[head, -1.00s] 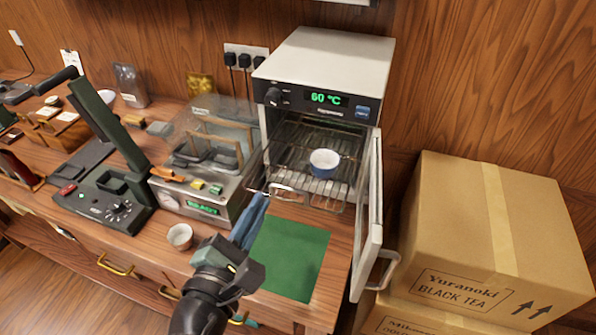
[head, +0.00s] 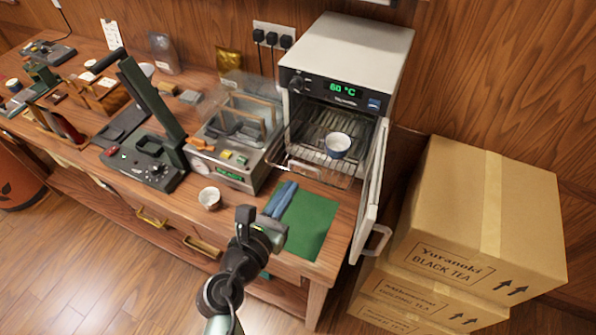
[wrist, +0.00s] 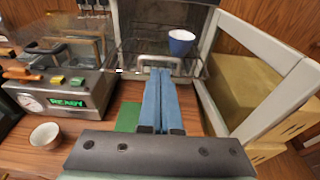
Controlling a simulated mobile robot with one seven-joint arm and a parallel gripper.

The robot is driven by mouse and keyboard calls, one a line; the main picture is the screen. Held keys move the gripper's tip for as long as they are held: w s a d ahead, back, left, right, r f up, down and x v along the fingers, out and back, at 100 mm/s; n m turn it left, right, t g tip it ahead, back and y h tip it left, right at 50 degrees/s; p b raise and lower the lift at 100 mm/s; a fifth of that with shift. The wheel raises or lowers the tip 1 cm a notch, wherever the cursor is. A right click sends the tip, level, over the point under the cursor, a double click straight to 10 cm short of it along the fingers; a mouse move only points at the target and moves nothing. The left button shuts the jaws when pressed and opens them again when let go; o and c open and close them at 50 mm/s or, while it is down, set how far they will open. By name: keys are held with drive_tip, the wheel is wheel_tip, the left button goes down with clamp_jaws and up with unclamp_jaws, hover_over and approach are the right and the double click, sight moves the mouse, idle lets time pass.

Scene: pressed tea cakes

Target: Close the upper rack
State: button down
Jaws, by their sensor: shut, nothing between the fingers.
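The oven (head: 349,55) stands with its door open to the right. A wire rack, apparently the upper one (head: 318,180), sticks out of its front, with a handle at the front edge; it also shows in the wrist view (wrist: 128,58). A blue-and-white cup (head: 338,146) sits on the wire rack, right of centre; the wrist view shows it too (wrist: 181,42). My gripper (head: 292,184) is shut and empty. Its blue fingers point toward the rack front. In the wrist view the fingertips (wrist: 161,71) overlap the handle; I cannot tell whether they touch. A lower rack is not clearly visible.
The open glass door (head: 370,195) stands close right of the rack. Tea boxes (head: 480,220) are stacked beyond it. A green mat (head: 311,222) lies below my fingers. A sealing machine (head: 222,178) and white cup (head: 209,198) are at left.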

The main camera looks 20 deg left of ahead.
drive_tip(key=shift+w+d+f, duration=0.1)
drive_tip(key=shift+w+f, duration=0.15)
drive_tip(key=shift+w, duration=1)
drive_tip(key=shift+w+f, duration=0.25)
drive_tip(key=shift+w, duration=1)
